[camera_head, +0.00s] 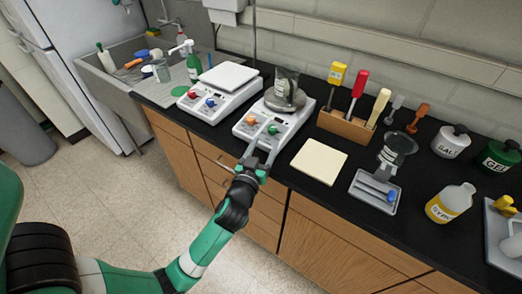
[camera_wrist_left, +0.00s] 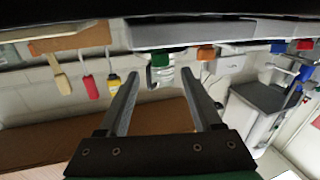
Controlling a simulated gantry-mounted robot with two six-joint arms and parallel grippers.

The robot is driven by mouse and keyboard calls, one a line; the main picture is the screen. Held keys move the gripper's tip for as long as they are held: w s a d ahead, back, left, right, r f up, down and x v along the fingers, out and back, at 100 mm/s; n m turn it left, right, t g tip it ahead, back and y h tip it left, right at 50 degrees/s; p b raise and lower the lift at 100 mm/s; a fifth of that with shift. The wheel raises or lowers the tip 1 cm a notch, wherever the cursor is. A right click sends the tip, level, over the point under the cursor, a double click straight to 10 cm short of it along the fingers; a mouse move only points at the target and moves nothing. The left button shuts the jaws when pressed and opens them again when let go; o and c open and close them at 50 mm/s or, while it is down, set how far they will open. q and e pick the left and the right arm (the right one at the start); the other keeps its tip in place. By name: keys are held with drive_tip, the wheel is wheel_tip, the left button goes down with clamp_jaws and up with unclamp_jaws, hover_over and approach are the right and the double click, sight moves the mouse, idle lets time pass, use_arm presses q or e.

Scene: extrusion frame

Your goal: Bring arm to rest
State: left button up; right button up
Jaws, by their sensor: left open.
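My left arm reaches in from the lower left in the head view. Its gripper (camera_head: 261,149) is open, with its fingertips at the front edge of the black counter, just in front of the right-hand hot plate (camera_head: 248,132). Nothing shows between the fingers. In the left wrist view the open fingers (camera_wrist_left: 166,75) point out toward the wall, and the scene appears upside down. My right gripper is not in view.
A beaker (camera_head: 286,83) stands on the right-hand device; a white balance (camera_head: 229,77) is to its left. A cream pad (camera_head: 319,160), a wooden tool rack (camera_head: 344,125), a small tray (camera_head: 370,203) and bottles lie to the right. The floor (camera_head: 110,195) is clear.

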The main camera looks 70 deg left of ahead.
use_arm(q)
drive_tip(key=v, duration=0.3)
drive_tip(key=shift+s+d, duration=0.2)
drive_tip(key=shift+s, duration=0.05)
